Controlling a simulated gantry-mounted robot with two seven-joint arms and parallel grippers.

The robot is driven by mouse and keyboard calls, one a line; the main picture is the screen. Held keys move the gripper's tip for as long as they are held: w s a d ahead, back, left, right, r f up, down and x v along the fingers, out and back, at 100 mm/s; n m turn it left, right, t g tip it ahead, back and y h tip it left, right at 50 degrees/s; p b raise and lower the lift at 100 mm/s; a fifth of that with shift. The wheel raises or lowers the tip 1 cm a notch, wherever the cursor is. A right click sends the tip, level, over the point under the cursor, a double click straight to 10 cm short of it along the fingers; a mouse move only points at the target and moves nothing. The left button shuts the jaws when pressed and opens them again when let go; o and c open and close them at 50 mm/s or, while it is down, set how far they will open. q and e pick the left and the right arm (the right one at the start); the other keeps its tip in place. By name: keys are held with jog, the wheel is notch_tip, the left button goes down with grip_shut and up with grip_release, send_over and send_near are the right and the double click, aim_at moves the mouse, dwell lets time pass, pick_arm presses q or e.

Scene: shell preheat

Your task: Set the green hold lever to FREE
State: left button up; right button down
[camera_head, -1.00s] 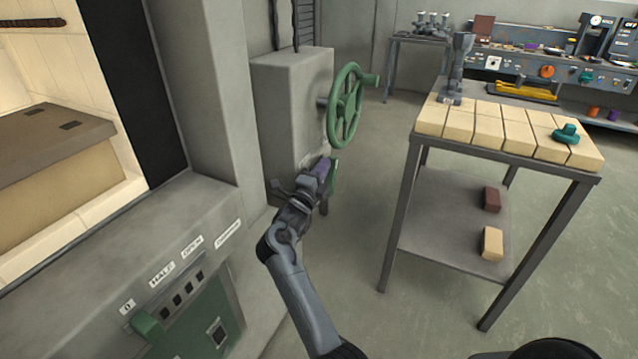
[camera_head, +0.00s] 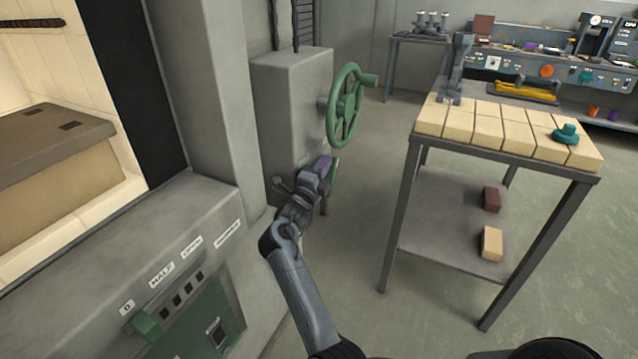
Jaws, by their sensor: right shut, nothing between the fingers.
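The green hold lever (camera_head: 334,172) is on the side of the grey housing (camera_head: 290,110), below the green handwheel (camera_head: 346,105). Only part of the lever shows, behind my right gripper. My right gripper (camera_head: 324,166) is shut with nothing in it, its fingertips at the lever. I cannot tell whether they touch it. The lever's FREE mark cannot be read here. My left gripper is out of view.
A furnace with an open chamber and a labelled panel (camera_head: 190,300) with a green handle (camera_head: 146,326) stands at left. A brick-topped table (camera_head: 500,150) stands at right. Open floor (camera_head: 350,230) lies between them.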

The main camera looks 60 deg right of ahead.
jog(key=shift+a, duration=0.15)
jog(key=shift+a, duration=0.25)
jog(key=p+v, duration=0.2)
jog(key=v, duration=0.8)
jog(key=shift+f+p, duration=0.2)
jog(key=shift+p, duration=0.2)
